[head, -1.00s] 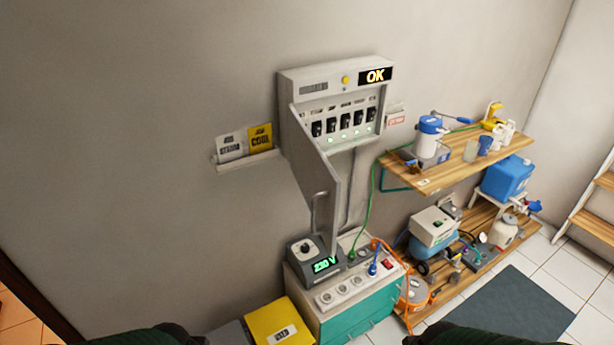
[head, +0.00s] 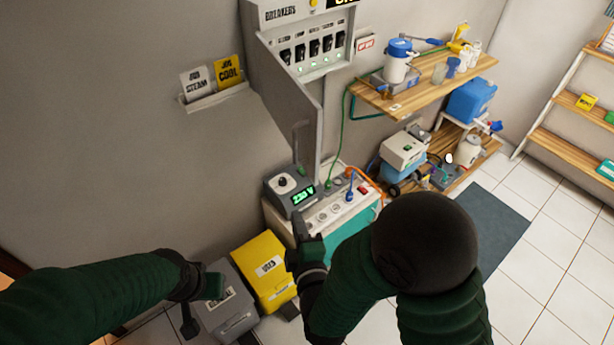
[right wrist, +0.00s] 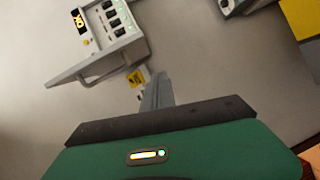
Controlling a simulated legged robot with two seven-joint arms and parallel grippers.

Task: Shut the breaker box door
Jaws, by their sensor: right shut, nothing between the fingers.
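The breaker box (head: 256,18) is on the wall at the top of the head view, with a row of black switches showing. Its grey door (head: 285,90) stands open, swung out from the box's left side, with a bar handle (head: 299,140) near its lower free edge. In the right wrist view the box (right wrist: 96,24) and door (right wrist: 75,72) show tilted at upper left. My right gripper (head: 299,222) is below the door, apart from it; its fingers (right wrist: 157,88) are together and empty. My left gripper (head: 190,322) is low at left, its fingers unclear.
Below the door stand a 230 V unit (head: 284,186) and a socket cabinet (head: 362,212). A yellow bin (head: 262,262) and a grey bin (head: 228,318) are at the lower middle. A wall holder (head: 213,98) with cards is left of the box; wooden shelves (head: 430,92) are right.

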